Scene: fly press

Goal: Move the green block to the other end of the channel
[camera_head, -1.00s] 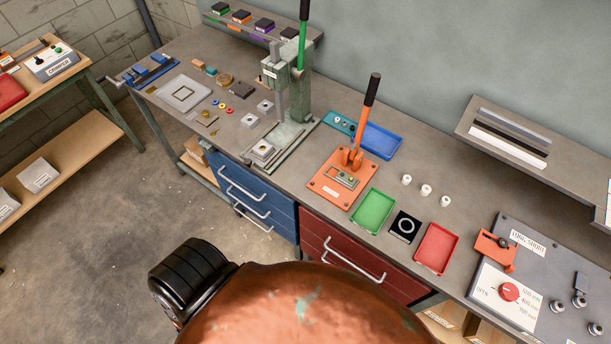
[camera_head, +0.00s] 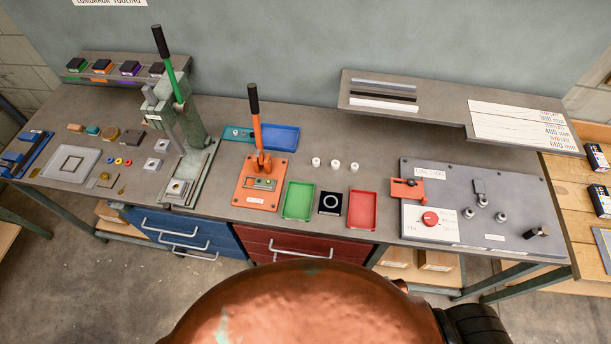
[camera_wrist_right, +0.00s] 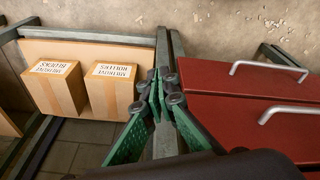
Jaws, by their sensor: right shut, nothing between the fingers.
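A small teal-green block (camera_head: 93,130) lies on the bench at the left, among several small parts. A black block with a green front (camera_head: 77,65) sits at the left end of the back shelf. The orange lever press (camera_head: 262,183) has a small grey-green fixture on its base; its details are too small to tell. I cannot tell which of these is the task's block, and no channel is clearly identifiable. My right gripper (camera_wrist_right: 160,92) is shut and empty in the right wrist view, low before the red drawers, away from these things. My left gripper is out of view.
The bench also holds a green lever press (camera_head: 184,140), a green tray (camera_head: 298,201), a red tray (camera_head: 362,210), a blue tray (camera_head: 280,137) and a grey control panel (camera_head: 520,215). Red drawers (camera_wrist_right: 245,110) and cardboard boxes (camera_wrist_right: 112,92) are near my right gripper.

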